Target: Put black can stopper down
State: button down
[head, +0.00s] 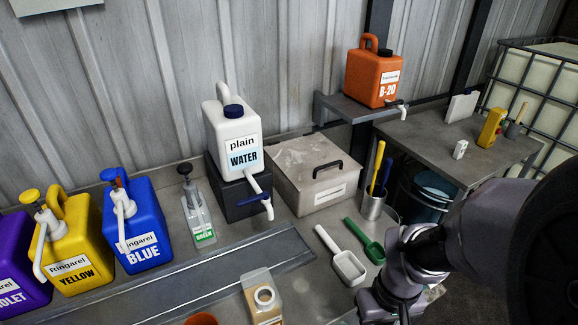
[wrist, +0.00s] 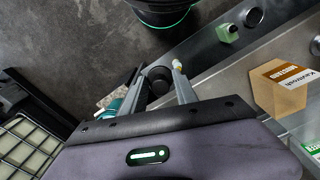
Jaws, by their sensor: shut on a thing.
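My gripper (wrist: 158,88) shows in the wrist view with its two fingers on either side of a dark round piece, which looks like the black can stopper (wrist: 158,76). It is shut on this piece. The lower part of the stopper is hidden by the gripper body. In the head view my arm comes in from the lower right, and neither the fingertips nor the held stopper can be made out there. A tan can (head: 262,300) with an open white round neck stands at the bottom of the head view.
White (head: 344,258) and green (head: 366,240) scoops lie on the bench beside a lidded metal box (head: 316,178). Blue (head: 138,235) and yellow (head: 70,262) canisters stand at left, a WATER canister (head: 232,140) behind. A small green bottle (wrist: 228,33) and cardboard box (wrist: 282,88) show in the wrist view.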

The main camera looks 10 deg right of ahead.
jog(key=r+p, duration=0.1)
jog(key=w+a+p, duration=0.1)
jog(key=p, duration=0.1)
jog(key=shift+r, duration=0.4)
jog(key=w+a+f+b, duration=0.1)
jog(key=w+a, duration=0.1)
jog(key=w, duration=0.1)
jog(key=w+a+f, duration=0.1)
jog(key=w+a, duration=0.1)
jog(key=w, duration=0.2)
jog(key=w+a+f+b, duration=0.1)
jog(key=w+a, duration=0.2)
jog(key=w, duration=0.1)
jog(key=shift+b, duration=0.3)
jog(key=f, duration=0.1)
jog(key=f+b, duration=0.2)
jog(key=shift+w+a+f, duration=0.2)
jog(key=shift+w+f, duration=0.1)
jog(key=shift+f, duration=0.1)
jog(key=shift+r, duration=0.15)
jog(key=c, duration=0.9)
grip_release()
jog(key=shift+c, duration=0.2)
